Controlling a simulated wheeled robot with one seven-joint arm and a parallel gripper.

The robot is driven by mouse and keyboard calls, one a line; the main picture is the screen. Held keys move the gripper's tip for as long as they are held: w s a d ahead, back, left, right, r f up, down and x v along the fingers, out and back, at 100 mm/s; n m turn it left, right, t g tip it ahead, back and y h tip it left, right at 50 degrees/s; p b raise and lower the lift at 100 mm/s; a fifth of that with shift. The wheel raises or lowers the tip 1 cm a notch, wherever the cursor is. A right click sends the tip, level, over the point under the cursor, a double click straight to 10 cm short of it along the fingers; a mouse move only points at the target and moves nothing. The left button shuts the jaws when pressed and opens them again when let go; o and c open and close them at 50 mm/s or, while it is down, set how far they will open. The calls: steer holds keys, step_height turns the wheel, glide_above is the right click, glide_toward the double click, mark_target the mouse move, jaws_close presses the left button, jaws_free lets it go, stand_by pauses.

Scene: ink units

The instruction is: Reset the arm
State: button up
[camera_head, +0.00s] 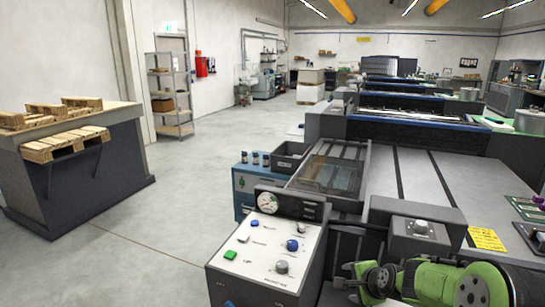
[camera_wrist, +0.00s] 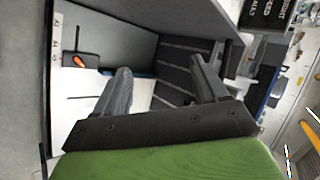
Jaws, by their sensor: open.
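My gripper (camera_wrist: 160,68) shows in the wrist view with its two dark fingers spread apart and nothing held between them. Beyond the fingers are grey panels, dark slats and a white surface. In the head view, my green and black arm lies low at the bottom right, in front of the grey machine bed (camera_head: 420,175). The fingers are hard to make out there.
A control panel (camera_head: 262,255) with coloured buttons and a gauge stands left of my arm. A clear-lidded tray (camera_head: 330,175) and black bin (camera_head: 290,156) are behind it. A bench (camera_head: 75,170) with wooden pallets stands at left. The floor between is clear.

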steer(key=s+a+r+n+g+h+p, duration=0.1)
steer(key=s+a+r+n+p, duration=0.15)
steer(key=s+r+n, duration=0.45)
steer(key=s+a+r+n+g+h+p, duration=0.1)
steer(key=s+a+r+n, duration=0.25)
steer(key=s+r, duration=0.7)
steer(key=s+r+n+g+p, duration=0.1)
steer(key=s+n, duration=0.4)
steer(key=s, duration=1.2)
steer(key=shift+s+a+r+p, duration=0.15)
steer(key=shift+a+r+p, duration=0.15)
steer(key=shift+p, duration=0.1)
steer(key=shift+c, duration=0.4)
